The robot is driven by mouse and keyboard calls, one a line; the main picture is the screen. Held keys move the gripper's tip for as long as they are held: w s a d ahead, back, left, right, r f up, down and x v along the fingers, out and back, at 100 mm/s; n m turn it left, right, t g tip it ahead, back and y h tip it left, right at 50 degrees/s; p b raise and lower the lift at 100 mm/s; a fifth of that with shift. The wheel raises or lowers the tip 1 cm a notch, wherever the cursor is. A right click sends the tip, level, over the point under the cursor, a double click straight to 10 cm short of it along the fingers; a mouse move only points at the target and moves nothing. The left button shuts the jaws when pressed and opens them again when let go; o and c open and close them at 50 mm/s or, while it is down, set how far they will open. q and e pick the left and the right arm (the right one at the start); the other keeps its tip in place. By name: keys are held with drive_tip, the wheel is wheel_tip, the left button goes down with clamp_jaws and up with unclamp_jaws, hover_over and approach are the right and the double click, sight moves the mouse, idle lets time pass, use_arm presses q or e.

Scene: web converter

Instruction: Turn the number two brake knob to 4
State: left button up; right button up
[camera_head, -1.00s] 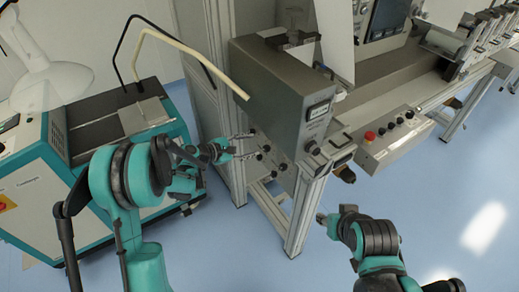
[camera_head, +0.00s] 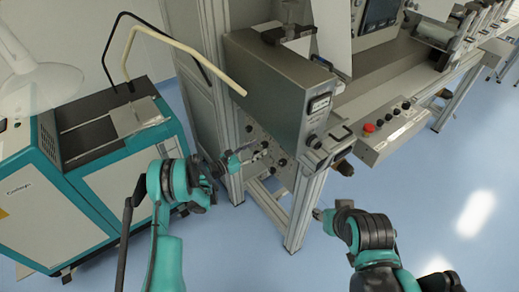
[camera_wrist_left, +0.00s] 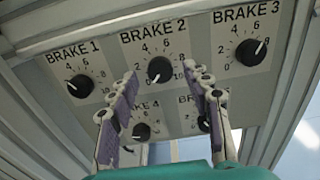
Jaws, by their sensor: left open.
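In the left wrist view, the brake 2 knob (camera_wrist_left: 160,69) is black and round, under its "BRAKE 2" label, with numbers 0 to 10 around it. Its white pointer mark is at the lower left, near 0. My left gripper (camera_wrist_left: 160,76) is open, with purple-padded fingers pointing at the panel, one tip to each lower side of this knob. Whether they touch the panel is unclear. In the head view the left gripper (camera_head: 258,150) is in front of the knob panel (camera_head: 255,132). My right gripper (camera_head: 325,214) is low at the right, its jaws too small to judge.
The brake 1 knob (camera_wrist_left: 80,86) and brake 3 knob (camera_wrist_left: 251,52) flank it; lower knobs (camera_wrist_left: 141,131) sit behind the fingers. A grey box (camera_head: 270,90) stands above the panel, with a frame leg (camera_head: 300,212) beside it. A teal machine (camera_head: 90,160) is at left.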

use_arm(q)
drive_tip(key=shift+x, duration=0.95)
clamp_jaws()
